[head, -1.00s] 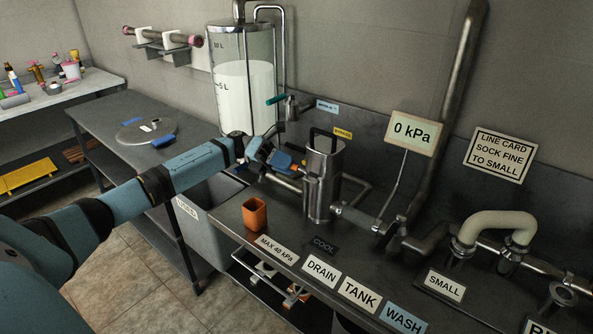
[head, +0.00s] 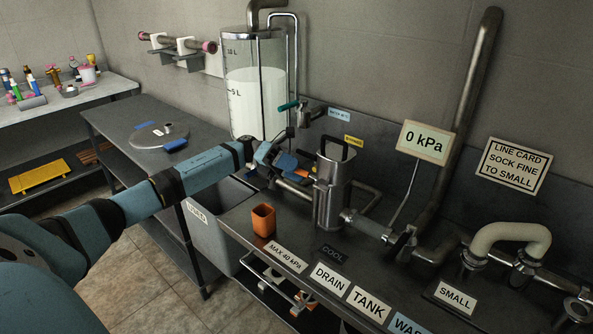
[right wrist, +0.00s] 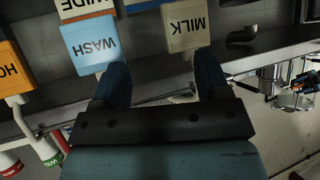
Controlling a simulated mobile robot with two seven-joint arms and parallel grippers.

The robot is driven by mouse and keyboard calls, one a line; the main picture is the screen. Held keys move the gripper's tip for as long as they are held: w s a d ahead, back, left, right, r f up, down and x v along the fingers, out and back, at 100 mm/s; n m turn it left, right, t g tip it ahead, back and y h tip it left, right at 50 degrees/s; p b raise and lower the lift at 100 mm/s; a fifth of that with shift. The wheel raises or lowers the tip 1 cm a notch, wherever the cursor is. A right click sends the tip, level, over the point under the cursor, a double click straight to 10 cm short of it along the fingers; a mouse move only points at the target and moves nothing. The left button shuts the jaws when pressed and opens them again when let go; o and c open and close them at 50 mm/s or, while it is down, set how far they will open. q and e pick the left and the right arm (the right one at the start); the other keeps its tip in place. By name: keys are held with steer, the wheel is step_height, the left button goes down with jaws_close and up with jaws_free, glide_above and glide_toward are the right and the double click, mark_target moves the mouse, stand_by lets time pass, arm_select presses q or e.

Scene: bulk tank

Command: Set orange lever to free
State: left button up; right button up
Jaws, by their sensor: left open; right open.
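A small orange piece, likely the orange lever (head: 302,181), shows beside the steel canister (head: 331,195) in the head view. My left gripper (head: 296,168) is open right at it, on the canister's left side. The fingers hide part of the orange piece, so I cannot tell whether they touch it or which way it is set. My right gripper (right wrist: 161,82) shows in the right wrist view with its two fingers spread and nothing between them. It is away from the lever, by the WASH sign (right wrist: 91,46) and the MILK sign (right wrist: 189,28).
An orange cup (head: 263,220) stands at the bench's front edge. A glass tank of white liquid (head: 258,95) stands behind my left gripper, with a green-handled valve (head: 289,106) on its right. The gauge sign (head: 425,142) reads 0 kPa. Pipes crowd the bench's right side.

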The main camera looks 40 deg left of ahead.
arm_select(q)
steer(key=a, duration=1.2)
steer(key=shift+s+a+b, duration=0.15)
steer(key=shift+a+b, duration=0.25)
steer(key=shift+b, duration=0.05)
